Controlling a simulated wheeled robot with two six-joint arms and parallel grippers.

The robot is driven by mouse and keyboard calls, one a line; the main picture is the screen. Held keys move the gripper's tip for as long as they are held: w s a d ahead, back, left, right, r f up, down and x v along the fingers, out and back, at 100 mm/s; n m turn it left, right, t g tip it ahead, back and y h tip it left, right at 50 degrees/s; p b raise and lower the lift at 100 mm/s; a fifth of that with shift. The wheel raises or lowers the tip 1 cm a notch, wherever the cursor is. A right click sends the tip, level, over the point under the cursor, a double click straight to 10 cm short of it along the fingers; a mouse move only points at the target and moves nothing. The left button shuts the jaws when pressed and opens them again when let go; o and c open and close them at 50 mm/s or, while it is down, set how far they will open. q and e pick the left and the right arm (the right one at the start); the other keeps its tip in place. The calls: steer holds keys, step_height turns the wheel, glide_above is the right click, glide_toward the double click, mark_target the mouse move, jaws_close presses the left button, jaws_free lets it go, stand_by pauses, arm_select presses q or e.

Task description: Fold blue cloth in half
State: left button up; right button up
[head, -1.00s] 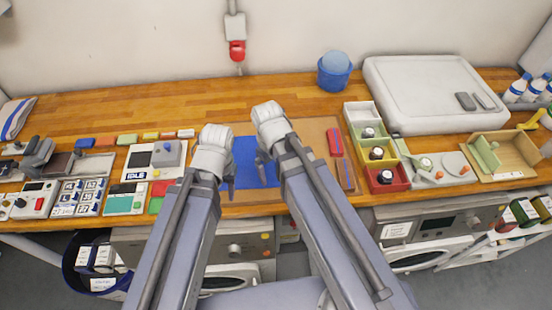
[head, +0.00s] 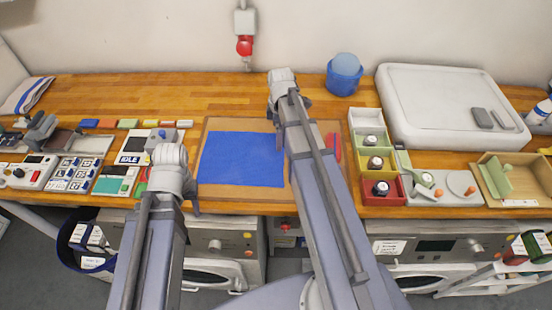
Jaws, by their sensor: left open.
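The blue cloth (head: 240,160) lies flat, as a wide rectangle, on a brown board (head: 225,123) on the wooden bench. Its right edge is partly covered by my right arm. My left gripper (head: 193,203) is open and empty, just off the cloth's near left corner. My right gripper (head: 280,139) is by the cloth's right edge, toward the far corner. Its wrist and arm hide most of its fingers, so I cannot tell if it is open or touches the cloth.
A red item (head: 334,147) lies on the board, right of my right arm. Small colored bins (head: 366,121) stand beyond it, beside a large white lidded box (head: 425,85). Label cards and devices crowd the bench at left. A blue tub (head: 344,79) stands behind.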

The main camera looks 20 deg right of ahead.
mark_target(279, 158)
step_height(279, 158, down, 10)
steer(key=b, duration=1)
steer(key=shift+s, duration=0.1)
steer(key=shift+c, duration=0.7)
